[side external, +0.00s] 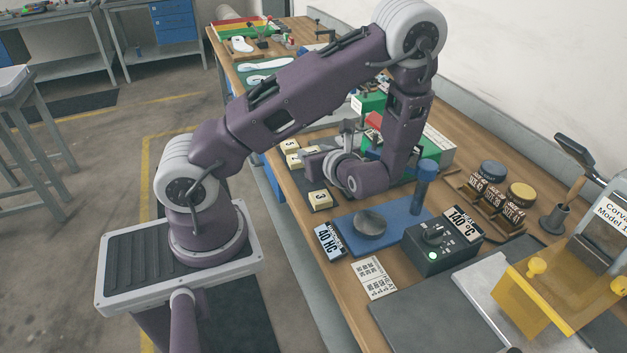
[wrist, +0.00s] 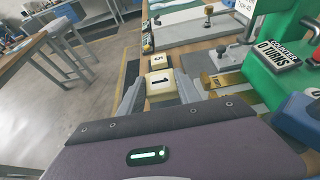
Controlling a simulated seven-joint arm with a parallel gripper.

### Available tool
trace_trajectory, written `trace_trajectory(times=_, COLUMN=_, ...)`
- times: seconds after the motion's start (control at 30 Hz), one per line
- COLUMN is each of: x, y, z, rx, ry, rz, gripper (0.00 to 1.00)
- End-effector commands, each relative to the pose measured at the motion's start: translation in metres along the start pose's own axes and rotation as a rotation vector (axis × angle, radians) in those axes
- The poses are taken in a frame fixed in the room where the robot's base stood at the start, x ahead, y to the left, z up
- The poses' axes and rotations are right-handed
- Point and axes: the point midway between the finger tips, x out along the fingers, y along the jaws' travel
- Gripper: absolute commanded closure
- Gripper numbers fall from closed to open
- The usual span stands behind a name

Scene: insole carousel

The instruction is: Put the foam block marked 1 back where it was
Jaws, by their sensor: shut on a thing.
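The cream foam block marked 1 (wrist: 160,88) is between the two grey fingers of my gripper (wrist: 161,95) in the wrist view, and the fingers are shut on it. Another cream block, apparently marked 5 (wrist: 158,61), stands just beyond it. In the side view my gripper (side external: 306,160) is low over the left edge of the bench, beside small cream blocks (side external: 290,145). A cream block that looks marked 3 (side external: 320,199) lies nearer the camera. The underside of the held block is hidden, so I cannot tell whether it touches the bench.
A blue mat (side external: 350,239) bears a grey disc (side external: 370,222). A dark control box (side external: 440,246) stands to its right. The bench edge drops to open floor (wrist: 60,100) on the left.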

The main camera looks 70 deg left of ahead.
Motion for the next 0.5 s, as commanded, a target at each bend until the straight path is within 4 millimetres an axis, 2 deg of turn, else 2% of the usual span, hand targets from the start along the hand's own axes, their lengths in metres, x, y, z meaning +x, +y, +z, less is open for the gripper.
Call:
trace_trajectory(times=0.03, x=0.005, y=0.0, z=-0.011, rx=0.006, ry=-0.001, rz=0.001, gripper=0.97)
trace_trajectory(times=0.3, x=0.024, y=0.0, z=-0.058, rx=0.002, ry=0.0, rz=0.0, gripper=0.97)
trace_trajectory(times=0.4, x=0.028, y=0.0, z=-0.067, rx=0.0, ry=0.0, rz=0.0, gripper=0.97)
trace_trajectory(times=0.5, x=0.028, y=-0.001, z=-0.068, rx=-0.002, ry=0.0, rz=-0.001, gripper=0.97)
